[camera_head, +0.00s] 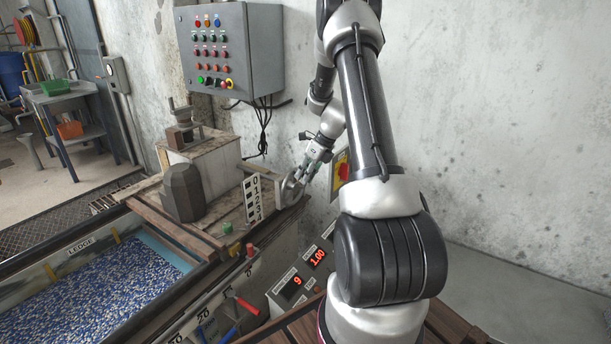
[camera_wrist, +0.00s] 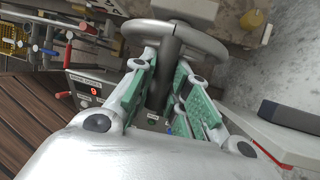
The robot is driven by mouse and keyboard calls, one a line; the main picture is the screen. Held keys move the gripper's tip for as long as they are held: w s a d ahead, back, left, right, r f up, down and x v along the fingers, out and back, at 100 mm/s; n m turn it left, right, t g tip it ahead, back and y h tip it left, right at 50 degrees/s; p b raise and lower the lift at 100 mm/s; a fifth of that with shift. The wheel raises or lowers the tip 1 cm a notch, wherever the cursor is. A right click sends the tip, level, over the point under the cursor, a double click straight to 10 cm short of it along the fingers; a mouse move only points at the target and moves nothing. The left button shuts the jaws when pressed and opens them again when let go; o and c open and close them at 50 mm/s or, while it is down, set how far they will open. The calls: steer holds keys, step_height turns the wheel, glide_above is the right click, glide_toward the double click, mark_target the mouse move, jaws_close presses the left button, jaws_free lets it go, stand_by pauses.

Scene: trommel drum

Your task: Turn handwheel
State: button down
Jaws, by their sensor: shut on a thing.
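The handwheel (camera_head: 290,190) is a grey metal wheel at the right end of the machine's wooden deck, beside the concrete wall. In the wrist view its thick rim and dark hub (camera_wrist: 205,42) fill the top centre. My gripper (camera_head: 312,165) reaches it from the upper right. In the wrist view, my gripper (camera_wrist: 165,95) has its green-padded fingers on either side of a dark grey bar that runs down from the wheel, and is shut on it. The lower end of the bar is partly hidden between the fingers.
A numbered scale plate (camera_head: 253,199) stands left of the wheel. A panel with red displays (camera_head: 300,278) sits below. A control box with several buttons (camera_head: 228,50) hangs on the wall. A trough of blue and white pellets (camera_head: 90,300) lies at lower left.

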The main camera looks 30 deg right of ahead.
steer(key=c, duration=1.4)
jaws_free()
steer(key=shift+w+f, duration=0.1)
steer(key=shift+o, duration=0.2)
steer(key=v, duration=1.2)
